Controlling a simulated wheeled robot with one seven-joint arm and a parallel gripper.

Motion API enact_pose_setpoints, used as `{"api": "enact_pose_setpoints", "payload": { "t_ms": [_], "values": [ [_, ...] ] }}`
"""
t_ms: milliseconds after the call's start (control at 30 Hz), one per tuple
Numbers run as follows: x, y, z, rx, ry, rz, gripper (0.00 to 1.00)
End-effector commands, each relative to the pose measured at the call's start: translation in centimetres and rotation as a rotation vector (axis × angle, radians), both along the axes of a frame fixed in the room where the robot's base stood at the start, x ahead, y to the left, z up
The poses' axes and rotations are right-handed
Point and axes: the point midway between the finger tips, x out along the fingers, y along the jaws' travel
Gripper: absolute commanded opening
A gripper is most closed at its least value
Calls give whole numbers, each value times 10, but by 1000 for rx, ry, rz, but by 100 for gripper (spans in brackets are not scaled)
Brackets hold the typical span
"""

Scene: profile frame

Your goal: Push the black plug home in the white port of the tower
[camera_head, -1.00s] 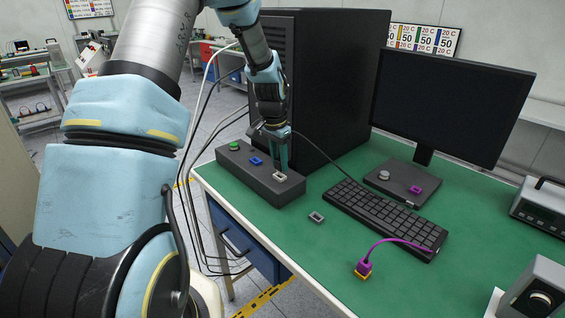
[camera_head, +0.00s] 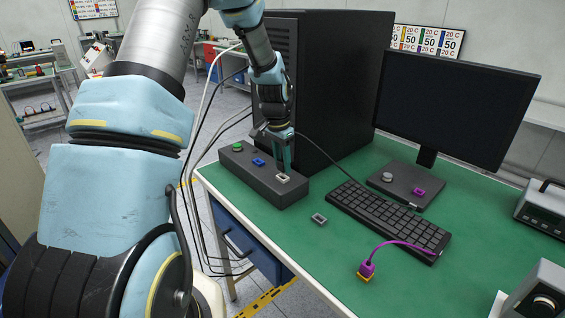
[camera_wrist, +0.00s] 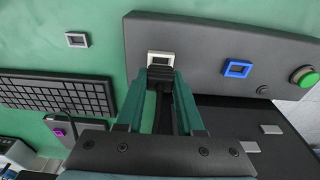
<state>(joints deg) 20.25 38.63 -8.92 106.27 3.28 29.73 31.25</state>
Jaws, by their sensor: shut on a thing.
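The white port (camera_head: 283,178) is a small square frame on top of the long dark grey box at the foot of the black tower (camera_head: 335,85). It also shows in the wrist view (camera_wrist: 160,58). The fingers hide part of the plug. I cannot tell whether the tip has entered the port.
The grey box (camera_head: 235,165) also bears a blue port (camera_head: 258,162) and a green button (camera_head: 237,146). A loose grey frame (camera_head: 318,218), a keyboard (camera_head: 388,217), a purple plug with cable (camera_head: 367,269) and a monitor (camera_head: 455,105) stand on the green table. The table's front is mostly clear.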

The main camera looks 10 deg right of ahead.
Motion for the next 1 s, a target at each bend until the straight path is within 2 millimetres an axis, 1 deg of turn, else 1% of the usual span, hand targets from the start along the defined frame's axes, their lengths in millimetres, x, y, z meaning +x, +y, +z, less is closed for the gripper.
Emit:
{"api": "enact_pose_setpoints", "payload": {
  "t_ms": [533, 1000],
  "values": [
    [0, 0, -1, 0, 0, 0, 0],
    [0, 0, -10, 0, 0, 0, 0]
  ]
}}
